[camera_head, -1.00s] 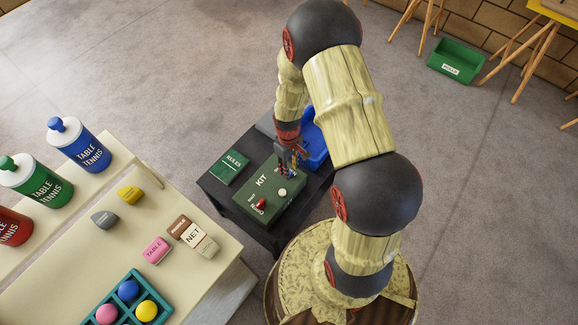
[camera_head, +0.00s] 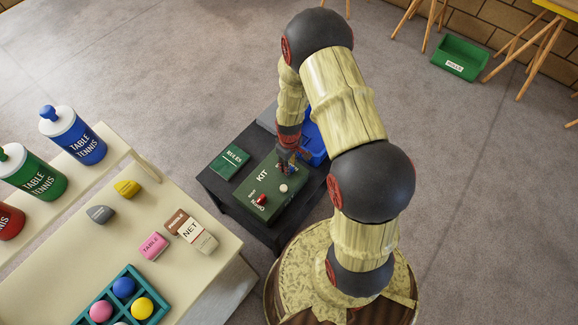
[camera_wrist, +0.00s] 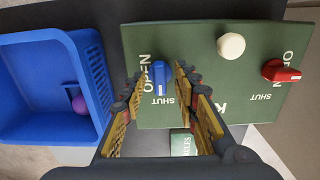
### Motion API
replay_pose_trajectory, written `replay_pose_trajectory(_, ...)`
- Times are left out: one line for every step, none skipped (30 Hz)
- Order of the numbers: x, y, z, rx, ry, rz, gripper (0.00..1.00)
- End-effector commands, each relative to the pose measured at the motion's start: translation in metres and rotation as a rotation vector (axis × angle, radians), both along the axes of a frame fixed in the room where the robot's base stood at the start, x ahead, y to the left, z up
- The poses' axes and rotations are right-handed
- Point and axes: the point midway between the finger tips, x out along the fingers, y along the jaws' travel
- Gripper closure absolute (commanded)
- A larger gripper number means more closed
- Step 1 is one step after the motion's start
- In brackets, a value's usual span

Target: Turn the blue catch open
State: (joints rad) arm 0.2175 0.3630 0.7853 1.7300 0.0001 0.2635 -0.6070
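The green kit box (camera_head: 255,198) lies on a dark low table. Its blue catch (camera_wrist: 159,75) shows in the wrist view, a blue handle lying along the picture's vertical, with a white line at its lower end toward the word SHUT. OPEN is printed on its left. My gripper (camera_wrist: 158,80) is open, with one finger on each side of the blue catch and gaps visible beside it. In the head view my gripper (camera_head: 288,164) is over the box's far right corner and largely hides the catch.
A red catch (camera_wrist: 282,72) and a cream knob (camera_wrist: 231,45) are on the same lid. A blue basket (camera_wrist: 60,90) holding a purple ball stands beside the box. A green rules book (camera_head: 229,161) lies left of it. A cream table (camera_head: 75,225) with bottles stands further left.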

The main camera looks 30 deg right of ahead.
Motion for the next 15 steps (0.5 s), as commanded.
replay_pose_trajectory(0.0002,0.0,-0.0017,0.0,0.0,0.0,0.7)
replay_pose_trajectory(0.0002,0.0,-0.0018,0.0,0.0,0.0,0.7)
replay_pose_trajectory(0.0002,0.0,-0.0015,0.0,0.0,0.0,0.7)
replay_pose_trajectory(0.0002,0.0,-0.0013,0.0,0.0,0.0,0.7)
replay_pose_trajectory(0.0002,0.0,-0.0011,0.0,0.0,0.0,0.7)
replay_pose_trajectory(0.0002,0.0,-0.001,0.0,0.0,0.0,0.7)
replay_pose_trajectory(0.0002,0.0,-0.0009,0.0,0.0,0.0,0.7)
replay_pose_trajectory(0.0001,-0.0001,-0.0009,0.0,0.0,0.0,0.71)
replay_pose_trajectory(0.0001,0.0,-0.0009,0.0,0.0,0.0,0.74)
replay_pose_trajectory(0.0001,-0.0001,-0.0009,0.0,0.0,0.0,0.75)
replay_pose_trajectory(0.0001,-0.0001,-0.0009,0.0,0.0,0.0,0.77)
replay_pose_trajectory(0.0001,0.0,-0.0009,0.0,0.0,0.0,0.79)
replay_pose_trajectory(0.0001,0.0,-0.0009,0.0,0.0,0.0,0.81)
replay_pose_trajectory(0.0,0.0,-0.0009,0.0,0.0,0.0,0.83)
replay_pose_trajectory(0.0,0.0,-0.0009,0.0,0.0,0.0,0.85)
